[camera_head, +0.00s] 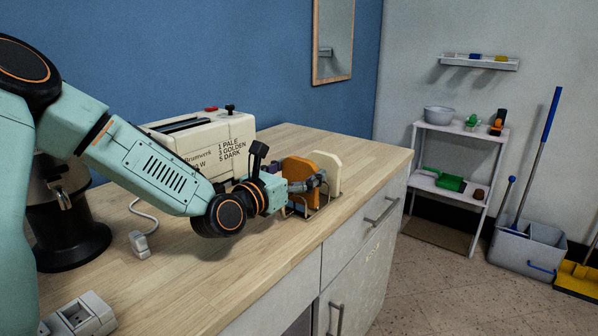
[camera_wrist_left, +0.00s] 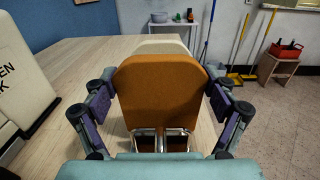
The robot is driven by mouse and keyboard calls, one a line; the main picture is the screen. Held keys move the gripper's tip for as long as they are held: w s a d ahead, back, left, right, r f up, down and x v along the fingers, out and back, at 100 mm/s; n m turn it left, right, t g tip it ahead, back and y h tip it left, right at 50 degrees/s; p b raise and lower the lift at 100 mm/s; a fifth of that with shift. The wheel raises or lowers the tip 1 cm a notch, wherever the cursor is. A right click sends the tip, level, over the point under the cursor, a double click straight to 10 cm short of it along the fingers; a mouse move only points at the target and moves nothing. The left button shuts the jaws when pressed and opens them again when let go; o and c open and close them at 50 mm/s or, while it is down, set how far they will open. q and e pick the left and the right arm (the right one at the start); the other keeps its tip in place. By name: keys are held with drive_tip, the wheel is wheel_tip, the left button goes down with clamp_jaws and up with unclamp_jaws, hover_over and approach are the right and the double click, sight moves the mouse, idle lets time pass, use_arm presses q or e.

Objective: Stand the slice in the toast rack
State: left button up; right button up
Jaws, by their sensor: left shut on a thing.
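A golden-brown slice (camera_head: 299,168) stands upright near the far part of the counter, and it fills the middle of the left wrist view (camera_wrist_left: 158,90). My left gripper (camera_head: 312,183) is shut on it, with a finger at each side edge. The wire toast rack (camera_head: 312,209) is low around the slice's foot; its wires also show in the left wrist view (camera_wrist_left: 176,141), in front of the slice's lower part. I cannot tell whether the slice rests on the rack's base. A pale slice (camera_head: 329,169) stands upright just beyond the brown one. My right gripper is not in view.
A cream toaster (camera_head: 215,150) stands behind my left arm against the blue wall. A plug with a cord (camera_head: 139,243) and a socket block (camera_head: 80,316) lie on the wooden counter (camera_head: 250,275). The counter's front edge runs close beside the rack; its front strip is clear.

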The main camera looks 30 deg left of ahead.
use_arm(q)
drive_tip(key=shift+w+f, duration=0.15)
drive_tip(key=shift+f, duration=0.15)
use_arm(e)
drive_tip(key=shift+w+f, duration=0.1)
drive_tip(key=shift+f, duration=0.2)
use_arm(q)
drive_tip(key=o, duration=0.7)
drive_tip(key=shift+r, duration=0.15)
drive_tip(key=shift+o, duration=0.5)
wheel_tip(320, 180, up, 10)
drive_tip(key=shift+f, duration=0.1)
drive_tip(key=shift+f, duration=0.1)
